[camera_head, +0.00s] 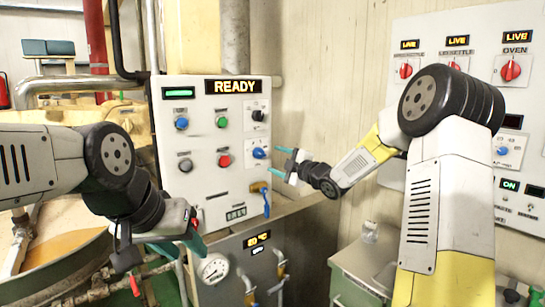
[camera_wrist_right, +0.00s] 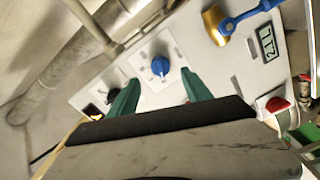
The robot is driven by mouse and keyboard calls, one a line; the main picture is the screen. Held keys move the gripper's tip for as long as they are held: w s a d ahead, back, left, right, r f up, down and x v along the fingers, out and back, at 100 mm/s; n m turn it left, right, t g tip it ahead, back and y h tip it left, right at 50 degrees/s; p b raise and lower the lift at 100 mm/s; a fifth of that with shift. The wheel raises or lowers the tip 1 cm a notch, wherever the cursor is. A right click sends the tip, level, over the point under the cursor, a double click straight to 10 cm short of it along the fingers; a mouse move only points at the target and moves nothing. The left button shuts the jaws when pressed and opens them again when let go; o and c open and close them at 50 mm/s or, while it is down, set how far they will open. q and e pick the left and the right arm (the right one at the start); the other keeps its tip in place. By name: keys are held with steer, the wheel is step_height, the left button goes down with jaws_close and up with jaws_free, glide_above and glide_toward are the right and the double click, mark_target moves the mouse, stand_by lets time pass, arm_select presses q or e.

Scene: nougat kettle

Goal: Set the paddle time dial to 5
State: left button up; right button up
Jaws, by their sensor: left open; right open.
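A white control panel (camera_head: 207,195) under a READY display carries a blue pointer dial (camera_head: 259,153) on a small scale plate at its right edge. Its label and numbers are too small to read, so I cannot confirm that it is the paddle time dial or tell its setting. My right gripper (camera_head: 280,161) is open just right of this dial, apparently apart from it. In the right wrist view the blue dial (camera_wrist_right: 160,66) shows beyond and between the two green fingertips. My left gripper (camera_head: 166,264) is open and low at the left, away from the dial.
A black knob (camera_head: 258,115) sits above the dial, and a brass valve with a blue lever (camera_head: 266,200) below. Coloured buttons are to the left. A gauge (camera_head: 214,268) and pipes stand lower. A second panel (camera_head: 432,32) is at right.

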mark_target(263, 154)
steer(key=x, duration=0.7)
steer(key=shift+w+a, duration=0.25)
jaws_close()
